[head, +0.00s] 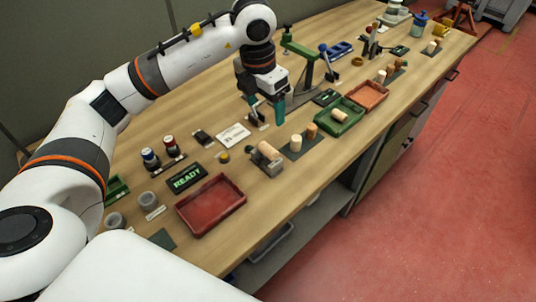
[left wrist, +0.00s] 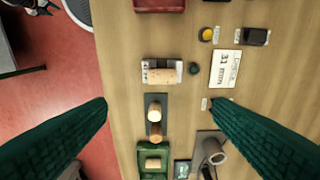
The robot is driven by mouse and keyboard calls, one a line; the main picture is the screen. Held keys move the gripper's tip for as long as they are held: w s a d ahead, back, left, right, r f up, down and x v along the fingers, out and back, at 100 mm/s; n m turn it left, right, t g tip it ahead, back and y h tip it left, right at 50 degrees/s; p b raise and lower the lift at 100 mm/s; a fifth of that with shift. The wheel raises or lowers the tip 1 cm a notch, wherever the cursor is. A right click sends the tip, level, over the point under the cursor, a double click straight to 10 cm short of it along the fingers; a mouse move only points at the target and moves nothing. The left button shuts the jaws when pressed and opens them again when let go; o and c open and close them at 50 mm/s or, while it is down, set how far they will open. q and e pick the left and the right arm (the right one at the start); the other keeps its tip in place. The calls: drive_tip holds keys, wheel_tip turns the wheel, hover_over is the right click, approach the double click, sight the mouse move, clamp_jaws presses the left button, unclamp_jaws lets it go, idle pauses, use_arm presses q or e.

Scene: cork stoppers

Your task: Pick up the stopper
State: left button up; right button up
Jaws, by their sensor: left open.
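My left gripper (head: 266,110) is open and empty above the bench, fingers pointing down. In the left wrist view the gripper (left wrist: 160,106) has its two green fingers spread wide on either side of the stoppers. A cork stopper (head: 267,150) lies on a grey metal block; it also shows in the left wrist view (left wrist: 160,75). A pale stopper (head: 296,142) stands on a dark mat (left wrist: 153,98), beside a browner stopper (head: 312,130). They also show in the left wrist view, pale (left wrist: 154,114) and brown (left wrist: 156,132). Another stopper (head: 338,115) lies in a green tray (head: 352,122).
A red tray (head: 211,205) and a READY sign (head: 187,178) are at the near end. A white card (head: 233,136) lies behind the block. A green-armed stand (head: 306,62) is just beyond the gripper. More stoppers and an orange tray (head: 369,95) stand farther along.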

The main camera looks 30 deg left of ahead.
sight(267, 147)
use_arm(q)
drive_tip(key=f, duration=0.3)
drive_tip(key=f+b, duration=0.1)
drive_tip(key=f, duration=0.1)
drive_tip(key=shift+w+f, duration=0.2)
drive_tip(key=shift+w, duration=0.15)
drive_tip(key=f, duration=0.3)
drive_tip(key=shift+w+f+p, duration=0.3)
drive_tip(key=shift+f+p, duration=0.05)
drive_tip(key=shift+f, duration=0.55)
wheel_tip(267, 147, down, 4)
drive_tip(key=shift+s+r+p, duration=0.1)
drive_tip(key=shift+r+p, duration=0.1)
drive_tip(key=shift+p, duration=0.7)
drive_tip(key=shift+f, duration=0.55)
use_arm(e)
drive_tip(key=shift+w+r, duration=0.3)
drive_tip(key=shift+w, duration=0.25)
use_arm(q)
drive_tip(key=shift+c, duration=1.4)
drive_tip(key=c, duration=0.8)
